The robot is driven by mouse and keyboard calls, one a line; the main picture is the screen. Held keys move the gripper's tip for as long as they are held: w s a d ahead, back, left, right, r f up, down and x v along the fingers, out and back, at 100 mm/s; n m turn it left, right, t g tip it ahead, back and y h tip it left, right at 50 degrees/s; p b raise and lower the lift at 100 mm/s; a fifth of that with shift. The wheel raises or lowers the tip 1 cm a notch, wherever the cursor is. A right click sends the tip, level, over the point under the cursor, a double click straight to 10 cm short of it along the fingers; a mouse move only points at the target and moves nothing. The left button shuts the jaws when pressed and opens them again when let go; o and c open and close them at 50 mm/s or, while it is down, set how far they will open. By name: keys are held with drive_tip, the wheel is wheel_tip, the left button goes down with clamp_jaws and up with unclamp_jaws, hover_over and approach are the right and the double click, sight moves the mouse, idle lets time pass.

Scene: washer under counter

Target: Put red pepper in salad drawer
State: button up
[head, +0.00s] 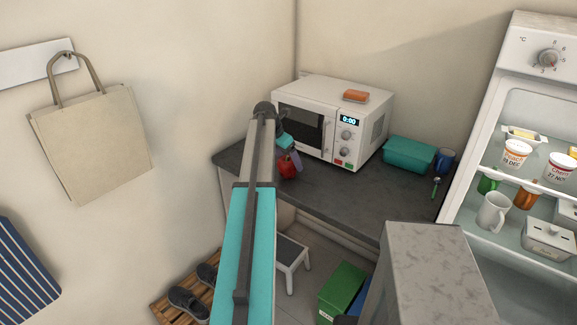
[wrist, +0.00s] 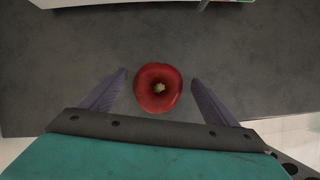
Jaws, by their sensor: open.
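The red pepper (head: 286,168) sits on the dark counter in front of the microwave in the head view. In the wrist view the red pepper (wrist: 158,88) is seen from above, its pale stem in the middle. My gripper (head: 292,157) is right at the pepper and partly covers it in the head view. In the wrist view my gripper (wrist: 161,80) is open, with one purple finger on each side of the pepper and a gap to both. The salad drawer cannot be made out in these frames; only the upper part of the open fridge (head: 478,150) shows.
A white microwave (head: 360,125) with an orange sponge-like block (head: 355,95) on top stands behind the pepper. A teal container (head: 408,155) and a blue mug (head: 445,160) stand farther right on the counter (head: 345,200). A grey-topped block (head: 430,260) stands before the fridge.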

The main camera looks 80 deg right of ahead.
drive_tip(key=c, duration=1.3)
drive_tip(key=shift+o, duration=0.2)
drive_tip(key=shift+r, duration=0.2)
drive_tip(key=shift+r+b, duration=0.75)
drive_tip(key=shift+r, duration=0.65)
drive_tip(key=shift+a+r, duration=0.15)
drive_tip(key=shift+a, duration=0.05)
drive_tip(key=w+a+b, duration=0.1)
drive_tip(key=a+b, duration=0.1)
drive_tip(key=a, duration=0.5)
drive_tip(key=w+a+r+b, duration=0.1)
drive_tip(key=w+a+b, duration=0.1)
drive_tip(key=a, duration=0.6)
drive_tip(key=shift+a+r, duration=0.15)
drive_tip(key=shift+r, duration=0.15)
